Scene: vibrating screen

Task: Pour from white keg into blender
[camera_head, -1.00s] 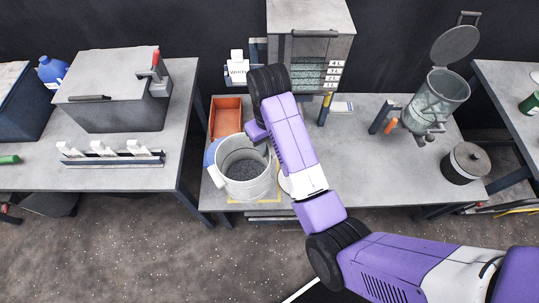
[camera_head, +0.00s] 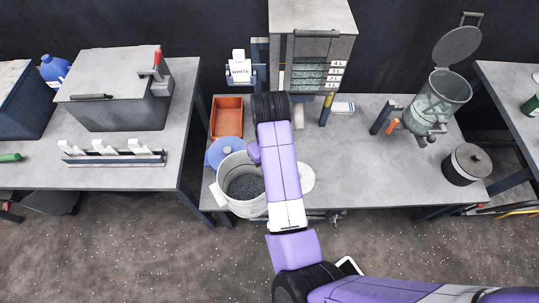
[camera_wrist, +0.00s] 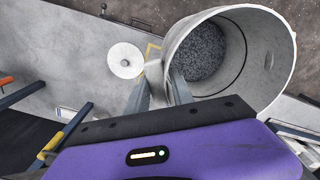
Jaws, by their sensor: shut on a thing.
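The white keg (camera_head: 226,203) is an open, bucket-like vessel holding dark grey granules (camera_head: 245,187). It overlaps the front left edge of the middle table in the head view, and I see into it from above in the wrist view (camera_wrist: 277,75). My gripper (camera_wrist: 160,78) is shut on a pale tab at the keg's side; my arm hides the grip in the head view. The blender appears to be the clear vessel (camera_head: 440,95) with a raised round lid (camera_head: 457,46) at the table's back right, well apart from my gripper.
An orange tray (camera_head: 227,103) and a blue disc (camera_head: 217,150) lie behind the keg. A white disc (camera_head: 306,178) lies right of my arm. A tall grey machine (camera_head: 312,28) stands at the back. A dark lidded pot (camera_head: 465,165) stands front right. The table's middle is clear.

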